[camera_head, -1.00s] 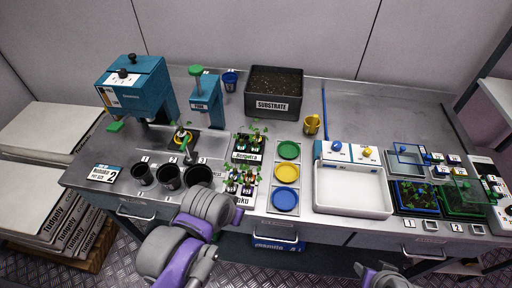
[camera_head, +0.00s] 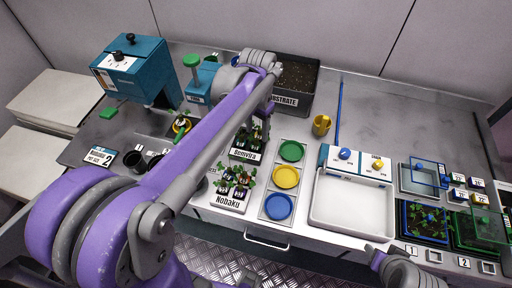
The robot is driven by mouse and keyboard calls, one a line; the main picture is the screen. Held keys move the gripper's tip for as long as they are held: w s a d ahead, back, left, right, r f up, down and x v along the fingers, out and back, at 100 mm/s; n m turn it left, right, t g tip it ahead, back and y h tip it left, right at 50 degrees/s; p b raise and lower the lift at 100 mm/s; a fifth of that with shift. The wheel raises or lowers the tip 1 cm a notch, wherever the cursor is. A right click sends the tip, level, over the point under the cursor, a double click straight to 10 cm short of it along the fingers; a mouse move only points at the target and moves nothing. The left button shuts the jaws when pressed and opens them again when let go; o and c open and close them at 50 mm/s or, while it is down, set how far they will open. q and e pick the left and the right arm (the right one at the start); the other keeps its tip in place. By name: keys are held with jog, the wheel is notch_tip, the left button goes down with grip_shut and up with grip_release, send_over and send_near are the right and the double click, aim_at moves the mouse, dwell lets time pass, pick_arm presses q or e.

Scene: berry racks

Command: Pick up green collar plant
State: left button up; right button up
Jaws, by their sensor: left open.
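Small potted plants stand in the Gemvira tray (camera_head: 243,154) and the Nobaku tray (camera_head: 229,203). Their collars are too small for me to tell which is green. My left arm reaches diagonally across the table. Its open gripper (camera_head: 267,107) points down above the rear of the Gemvira tray, near the substrate box. The fingers are small and partly hidden, and I see nothing clearly held. Part of my right arm's end (camera_head: 398,270) shows at the lower right, its jaws unclear.
Green (camera_head: 291,151), yellow (camera_head: 286,177) and blue (camera_head: 279,207) dishes lie right of the trays. A substrate box (camera_head: 308,101) stands behind. The back right tabletop is clear.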

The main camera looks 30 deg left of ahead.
aim_at(257, 140)
pick_arm(q)
notch_tip(257, 140, down, 6)
jog(key=shift+w+a+r, duration=0.1)
jog(key=shift+w+a, duration=0.05)
dwell(0.3)
grip_shut()
